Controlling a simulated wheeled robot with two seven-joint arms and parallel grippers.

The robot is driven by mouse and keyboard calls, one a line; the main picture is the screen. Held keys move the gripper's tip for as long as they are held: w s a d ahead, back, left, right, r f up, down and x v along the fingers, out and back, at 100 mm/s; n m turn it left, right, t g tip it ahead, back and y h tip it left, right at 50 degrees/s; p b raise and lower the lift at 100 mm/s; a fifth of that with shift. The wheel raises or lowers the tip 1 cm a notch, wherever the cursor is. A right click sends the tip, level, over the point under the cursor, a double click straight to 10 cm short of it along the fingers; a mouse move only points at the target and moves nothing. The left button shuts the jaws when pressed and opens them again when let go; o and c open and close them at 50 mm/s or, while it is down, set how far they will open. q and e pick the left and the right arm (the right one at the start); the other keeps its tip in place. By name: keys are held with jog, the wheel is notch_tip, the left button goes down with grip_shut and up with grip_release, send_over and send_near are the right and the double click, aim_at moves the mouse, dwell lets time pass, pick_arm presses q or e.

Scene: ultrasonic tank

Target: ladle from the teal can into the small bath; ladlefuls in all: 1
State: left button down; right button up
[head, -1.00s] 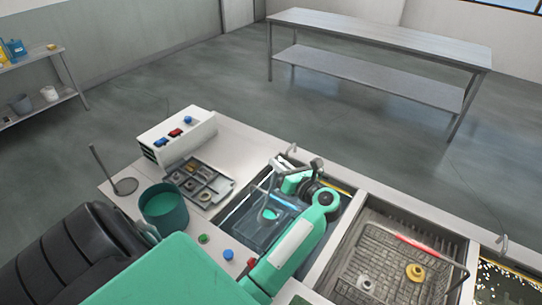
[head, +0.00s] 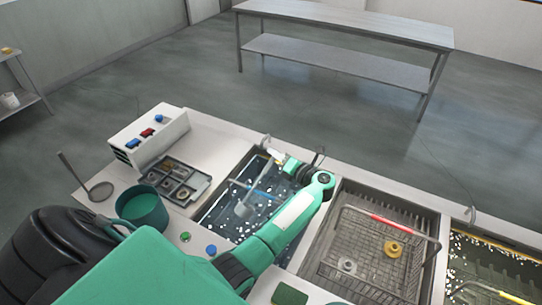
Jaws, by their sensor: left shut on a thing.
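The teal can (head: 142,205) stands upright on the counter at the left, near my black arm cover. The small bath (head: 214,213) is the sunken tank to its right; its dark liquid has white specks on it. My left gripper (head: 278,158) is at the bath's far side, shut on the handle of a ladle. The ladle (head: 244,208) hangs down over the bath; its bowl looks pale and tilted, with no teal visible. I cannot tell whether the bowl touches the liquid. My right gripper is not in view.
Left of the can, a long-handled round tool (head: 98,190) rests on the counter. A parts tray (head: 200,190) and a white control box (head: 150,138) stand behind the can. A wire basket (head: 345,235) with a red-gripped handle sits right of the bath.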

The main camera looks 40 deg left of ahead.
pick_arm(q)
jog(key=w+f+m+b, duration=0.3)
jog(key=f+m+b, duration=0.1)
jog(key=f+b, duration=0.2)
jog(key=w+d+f+m+b, duration=0.1)
jog(key=w+f+m+b, duration=0.2)
jog(key=f, duration=0.6)
jog(key=shift+d+f+m+b, duration=0.15)
jog(key=shift+m+b, duration=1.15)
jog(key=shift+b, duration=0.2)
jog(key=shift+w, duration=0.1)
